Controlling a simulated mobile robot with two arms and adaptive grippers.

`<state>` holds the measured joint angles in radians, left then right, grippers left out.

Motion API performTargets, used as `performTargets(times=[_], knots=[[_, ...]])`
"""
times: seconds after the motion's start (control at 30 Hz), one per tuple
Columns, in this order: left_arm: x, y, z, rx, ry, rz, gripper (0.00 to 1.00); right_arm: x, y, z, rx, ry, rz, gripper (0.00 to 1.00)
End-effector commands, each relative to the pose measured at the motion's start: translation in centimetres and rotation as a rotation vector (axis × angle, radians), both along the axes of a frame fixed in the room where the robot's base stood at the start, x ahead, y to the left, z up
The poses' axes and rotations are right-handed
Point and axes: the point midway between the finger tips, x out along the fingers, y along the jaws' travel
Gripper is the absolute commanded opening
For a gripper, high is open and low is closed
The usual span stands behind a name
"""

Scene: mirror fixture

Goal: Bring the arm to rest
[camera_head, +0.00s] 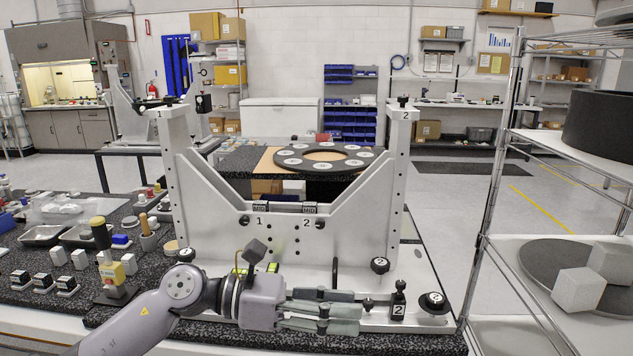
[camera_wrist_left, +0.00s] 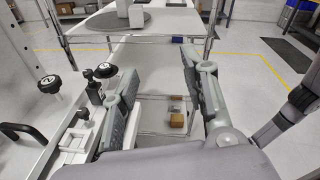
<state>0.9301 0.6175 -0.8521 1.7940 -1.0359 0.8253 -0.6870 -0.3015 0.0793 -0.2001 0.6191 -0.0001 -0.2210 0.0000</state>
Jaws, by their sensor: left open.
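My left arm (camera_head: 150,318) comes in from the lower left of the head view. Its gripper (camera_head: 358,312) points right, low in front of the grey mirror fixture (camera_head: 300,250), near the base's front edge. The fingers are apart with nothing between them. In the left wrist view the same gripper (camera_wrist_left: 160,66) shows two separated grey fingers, with floor visible between them. Black knobs on the fixture base lie left of the fingers there. My right gripper does not show in either view.
A numbered black post (camera_head: 398,298) and a round knob (camera_head: 433,302) stand just beyond the fingertips. A wire rack (camera_head: 490,200) with grey blocks (camera_head: 578,289) is at the right. Small parts and a yellow-handled tool (camera_head: 110,270) crowd the left bench. Open floor lies behind right.

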Motion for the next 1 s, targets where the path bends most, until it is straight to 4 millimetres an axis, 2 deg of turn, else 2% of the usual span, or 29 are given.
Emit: performTargets(times=[0.03, 0.07, 0.17, 0.27, 0.33, 0.37, 0.47, 0.57, 0.6, 0.67, 0.7, 0.8, 0.83, 0.9, 1.0], knots=[[-0.5, -1.0, 1.2, -0.157, 0.115, 0.048, 0.41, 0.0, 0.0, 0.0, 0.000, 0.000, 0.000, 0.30], [-0.3, -1.2, 2.1, -0.248, 0.187, 0.083, 0.41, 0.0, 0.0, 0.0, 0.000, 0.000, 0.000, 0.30], [1.0, -0.2, 4.3, -0.538, 0.443, 0.217, 0.41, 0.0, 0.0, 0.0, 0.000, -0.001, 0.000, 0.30], [3.2, 3.0, 4.2, -0.807, 0.727, 0.373, 0.41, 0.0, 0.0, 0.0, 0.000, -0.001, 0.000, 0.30], [4.7, 6.0, 2.5, -0.981, 0.936, 0.495, 0.41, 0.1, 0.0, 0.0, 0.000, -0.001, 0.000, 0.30], [5.3, 7.4, 1.4, -1.053, 1.026, 0.551, 0.41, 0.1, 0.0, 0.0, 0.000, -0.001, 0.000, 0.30], [6.0, 12.1, -4.2, -1.274, 1.330, 0.757, 0.41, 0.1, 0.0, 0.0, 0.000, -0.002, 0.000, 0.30], [4.8, 16.1, -10.6, -1.448, 1.597, 0.963, 0.41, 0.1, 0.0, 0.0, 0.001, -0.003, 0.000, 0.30], [3.8, 17.4, -13.3, -1.506, 1.693, 1.047, 0.41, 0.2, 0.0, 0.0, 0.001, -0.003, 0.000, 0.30], [1.9, 19.1, -17.1, -1.585, 1.827, 1.175, 0.41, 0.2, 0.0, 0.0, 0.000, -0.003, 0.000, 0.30], [0.2, 20.0, -19.5, -1.631, 1.913, 1.262, 0.41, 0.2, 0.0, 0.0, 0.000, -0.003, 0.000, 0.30], [-4.3, 21.7, -24.6, -1.722, 2.091, 1.471, 0.41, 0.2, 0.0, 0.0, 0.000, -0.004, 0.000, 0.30], [-5.6, 22.1, -25.8, 1.732, -2.122, -1.521, 0.41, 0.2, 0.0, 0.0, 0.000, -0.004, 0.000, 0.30], [-8.6, 22.7, -28.1, 1.618, -2.020, -1.505, 0.41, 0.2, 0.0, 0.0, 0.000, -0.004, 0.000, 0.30], [-12.4, 23.2, -30.4, 1.492, -1.900, -1.488, 0.41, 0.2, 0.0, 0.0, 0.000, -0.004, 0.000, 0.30]])
